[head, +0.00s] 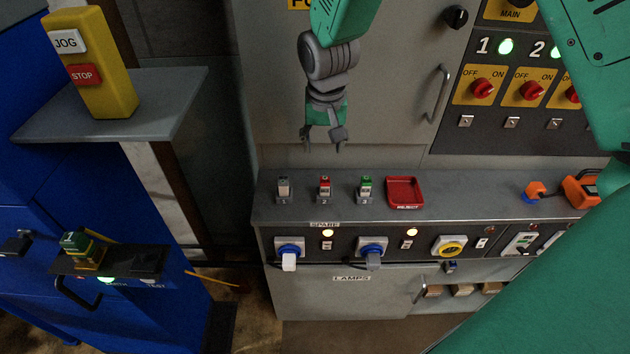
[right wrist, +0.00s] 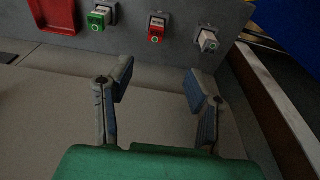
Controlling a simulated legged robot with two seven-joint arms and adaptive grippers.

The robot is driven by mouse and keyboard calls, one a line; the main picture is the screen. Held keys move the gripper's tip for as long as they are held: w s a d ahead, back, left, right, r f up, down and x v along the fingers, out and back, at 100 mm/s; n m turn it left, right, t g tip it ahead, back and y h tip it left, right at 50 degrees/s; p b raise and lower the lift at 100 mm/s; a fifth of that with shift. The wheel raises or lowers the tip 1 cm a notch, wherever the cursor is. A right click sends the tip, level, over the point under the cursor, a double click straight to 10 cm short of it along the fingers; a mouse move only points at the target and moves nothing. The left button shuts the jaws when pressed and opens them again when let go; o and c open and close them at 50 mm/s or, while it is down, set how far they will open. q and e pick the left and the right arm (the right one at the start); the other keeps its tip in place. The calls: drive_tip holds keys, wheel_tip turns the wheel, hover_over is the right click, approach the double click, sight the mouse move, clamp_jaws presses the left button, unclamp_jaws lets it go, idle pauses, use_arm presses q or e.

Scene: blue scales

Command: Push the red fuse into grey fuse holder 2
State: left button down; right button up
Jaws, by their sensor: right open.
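The red fuse (head: 325,182) stands upright at grey fuse holder 2 (head: 325,198) on the grey ledge, in the middle of a row of three. I cannot tell how deep it sits. It also shows in the right wrist view (right wrist: 156,32), beyond the fingers. My right gripper (head: 322,147) points down in the head view, above and behind the row, apart from the fuse. Its two fingers are spread with nothing between them, as the right wrist view (right wrist: 157,76) also shows. My left gripper is out of view.
A pale fuse (head: 284,184) stands at holder 1, a green-topped fuse (head: 366,183) at holder 3. A red reject tray (head: 405,192) lies right of them. Orange tools (head: 578,190) lie farther right. The ledge between tray and tools is clear. A cabinet door (head: 350,90) stands behind.

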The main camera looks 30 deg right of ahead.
drive_tip(key=d, duration=0.1)
hover_over(324, 181)
drive_tip(key=a, duration=0.1)
wheel_tip(324, 181, down, 4)
drive_tip(key=f, duration=0.1)
wheel_tip(324, 181, down, 3)
drive_tip(key=shift+f, duration=0.1)
drive_tip(key=shift+d+f, duration=0.25)
drive_tip(key=shift+d, duration=0.1)
drive_tip(key=shift+d+f, duration=0.1)
drive_tip(key=shift+d, duration=0.35)
drive_tip(key=shift+s+a+f, duration=0.1)
drive_tip(key=shift+a+f, duration=0.25)
drive_tip(key=shift+f, duration=0.05)
drive_tip(key=f, duration=0.3)
drive_tip(key=shift+w+a+f, duration=0.15)
drive_tip(key=shift+w, duration=0.05)
drive_tip(key=shift+f, duration=0.3)
drive_tip(key=shift+d+f, duration=0.1)
drive_tip(key=shift+d, duration=0.25)
drive_tip(key=shift+d+f, duration=0.1)
drive_tip(key=shift+d, duration=0.3)
drive_tip(key=shift+a, duration=0.25)
clamp_jaws()
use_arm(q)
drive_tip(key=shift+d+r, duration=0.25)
use_arm(e)
drive_tip(key=shift+a, duration=0.25)
